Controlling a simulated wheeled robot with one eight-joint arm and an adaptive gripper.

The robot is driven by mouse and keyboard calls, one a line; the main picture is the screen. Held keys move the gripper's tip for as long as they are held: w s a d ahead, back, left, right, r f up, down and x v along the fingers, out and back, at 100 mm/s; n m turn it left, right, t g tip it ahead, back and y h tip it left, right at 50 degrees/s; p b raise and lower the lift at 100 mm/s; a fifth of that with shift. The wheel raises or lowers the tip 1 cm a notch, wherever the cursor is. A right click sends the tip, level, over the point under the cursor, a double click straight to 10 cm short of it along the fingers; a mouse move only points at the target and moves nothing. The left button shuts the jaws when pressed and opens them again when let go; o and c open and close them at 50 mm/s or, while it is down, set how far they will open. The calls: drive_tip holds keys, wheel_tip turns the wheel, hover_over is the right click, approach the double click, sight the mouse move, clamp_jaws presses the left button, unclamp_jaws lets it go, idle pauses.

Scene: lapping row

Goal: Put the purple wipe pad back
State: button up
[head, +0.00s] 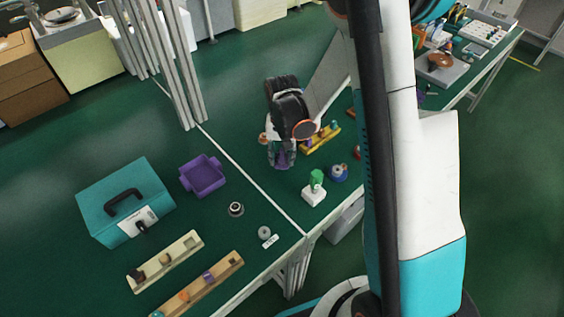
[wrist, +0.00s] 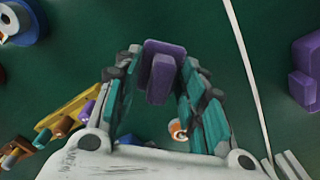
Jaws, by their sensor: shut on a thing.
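The purple wipe pad (wrist: 165,48) is between the teal-lined fingers of my gripper (wrist: 160,72) in the wrist view. My gripper is shut on it. In the head view my gripper (head: 281,152) points down over the green bench, with a bit of the purple pad (head: 282,159) showing between its fingers. The fingers hide much of the pad there. I cannot tell its exact height above the bench.
A yellow rack (head: 320,139) with small pieces stands right of my gripper. A green-topped white block (head: 314,190) and blue roll (head: 338,173) are nearer. Left are a purple tray (head: 203,176), teal toolbox (head: 122,205), cream rack (head: 165,261) and tan rack (head: 205,286).

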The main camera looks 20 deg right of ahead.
sight(282, 161)
drive_tip(key=shift+f+b, duration=0.4)
drive_tip(key=shift+f, duration=1.15)
drive_tip(key=shift+f, duration=0.2)
drive_tip(key=o, duration=0.9)
drive_tip(key=shift+o, duration=0.2)
drive_tip(key=shift+r, duration=0.15)
